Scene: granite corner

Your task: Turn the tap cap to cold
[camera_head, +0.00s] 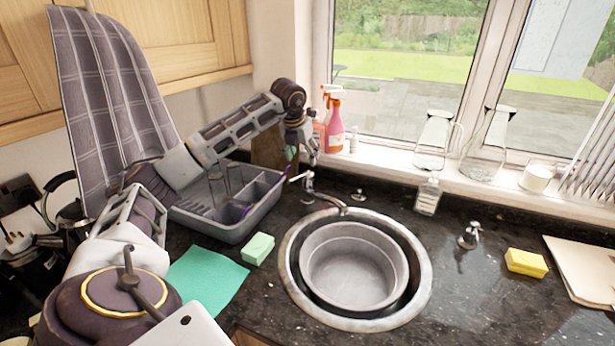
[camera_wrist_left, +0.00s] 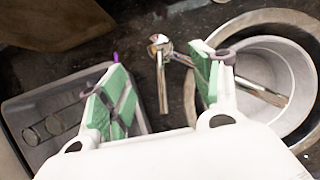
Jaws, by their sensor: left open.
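The chrome tap (camera_head: 308,184) stands at the back left of the round sink, its spout reaching right over the bowl. In the left wrist view the tap cap (camera_wrist_left: 160,44) shows near the top middle, with a thin chrome bar running down from it and the spout running right, partly behind a finger. My left gripper (camera_head: 303,160) is above the tap, pointing down. Its green-padded fingers (camera_wrist_left: 162,92) are spread wide with nothing between them, the bar showing in the gap below. I cannot tell whether either finger touches the tap. My right gripper is in neither view.
A grey dish rack (camera_head: 235,228) stands left of the tap, under my left arm. The round sink (camera_head: 300,295) holds a grey basin (camera_head: 355,285). Spray bottles (camera_head: 334,128) and glass jugs (camera_head: 433,145) line the windowsill. A soap bottle (camera_head: 428,196) stands behind the sink.

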